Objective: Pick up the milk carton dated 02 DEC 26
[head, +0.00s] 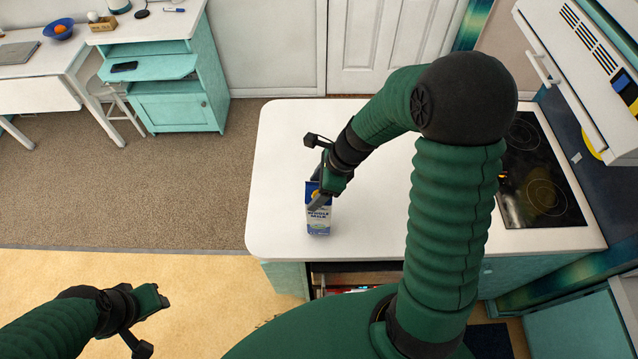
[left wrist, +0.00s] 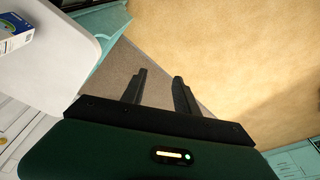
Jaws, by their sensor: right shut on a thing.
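A blue and white milk carton (head: 318,220) labelled whole milk is on or just above the white counter (head: 280,180), near its front left. I cannot tell whether its base touches the counter, and I cannot read its date. My right gripper (head: 321,197) reaches down from above and is shut on the upper part of the carton, hiding some of its top. A blue and white carton also shows at the upper left of the left wrist view (left wrist: 12,34). My left gripper (head: 160,303) is away from the counter; in the left wrist view its fingers (left wrist: 158,82) are apart and empty.
A black cooktop (head: 540,180) lies at the counter's right end, below a white hood unit (head: 580,70). The counter left of and behind the carton is clear. An open shelf (head: 355,280) sits under its front edge. A desk with a blue bowl (head: 58,29) stands far left.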

